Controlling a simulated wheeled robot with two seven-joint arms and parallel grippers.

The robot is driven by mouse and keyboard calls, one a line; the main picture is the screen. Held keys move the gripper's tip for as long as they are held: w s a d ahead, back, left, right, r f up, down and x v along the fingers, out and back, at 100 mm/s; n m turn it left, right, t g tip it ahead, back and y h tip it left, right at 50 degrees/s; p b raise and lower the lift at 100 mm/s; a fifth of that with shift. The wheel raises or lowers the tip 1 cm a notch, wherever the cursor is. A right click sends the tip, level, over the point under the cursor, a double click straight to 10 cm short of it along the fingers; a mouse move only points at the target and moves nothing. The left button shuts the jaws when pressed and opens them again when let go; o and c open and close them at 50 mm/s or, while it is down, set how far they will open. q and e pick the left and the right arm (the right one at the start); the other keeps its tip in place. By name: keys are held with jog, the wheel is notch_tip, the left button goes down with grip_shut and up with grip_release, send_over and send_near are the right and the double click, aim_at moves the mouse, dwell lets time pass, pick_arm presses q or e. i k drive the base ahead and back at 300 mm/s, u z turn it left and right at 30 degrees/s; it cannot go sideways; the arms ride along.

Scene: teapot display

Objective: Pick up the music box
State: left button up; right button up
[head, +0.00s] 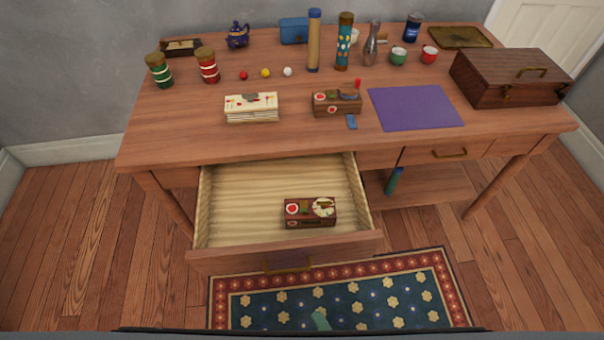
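Two small decorated wooden boxes could be the music box, and I cannot tell for sure which one is. One box (337,104) stands on the desk left of the purple mat, with a red-tipped part rising at its right end. The other box (310,213) lies in the open drawer (240,231), toward its right side, with a round pale disc and a red round mark on top. Neither of my grippers can be made out in the head view, and nothing touches either box.
The purple mat (415,107) lies bare on the desk (180,131). A cream patterned stack (251,107) sits left of the desk box, and a dark wooden chest (509,77) stands at right. Tall cylinders (313,41) and cups stand behind. The drawer juts out over a patterned rug (400,300).

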aim_at(316, 217)
jog(key=k, duration=0.95)
